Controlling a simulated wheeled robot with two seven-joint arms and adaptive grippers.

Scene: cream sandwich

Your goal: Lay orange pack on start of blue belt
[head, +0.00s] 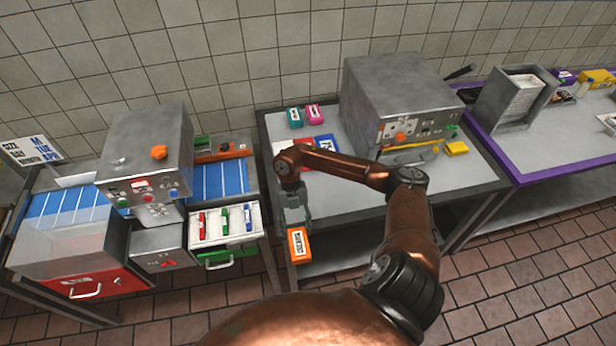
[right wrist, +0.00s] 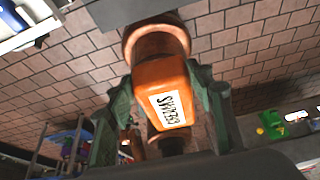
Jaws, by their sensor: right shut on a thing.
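The orange pack (head: 299,245) has a white label with black lettering. It hangs in the air in front of the grey middle table's front left corner, below my right gripper (head: 293,218). The right wrist view shows the orange pack (right wrist: 166,90) between the two green-grey fingers of my right gripper (right wrist: 165,95), which is shut on it. The blue belt (head: 220,180) runs through a grey machine (head: 150,150) on the left bench. Its right stretch shows beside the machine, and its left stretch (head: 60,215) lies partly behind a clear cover. My left gripper is not in view.
An open drawer (head: 225,228) with red, green and blue items juts from the left bench, left of the pack. A large grey box machine (head: 400,100) stands on the middle table. Teal (head: 295,117) and pink (head: 314,113) packs lie behind my right arm.

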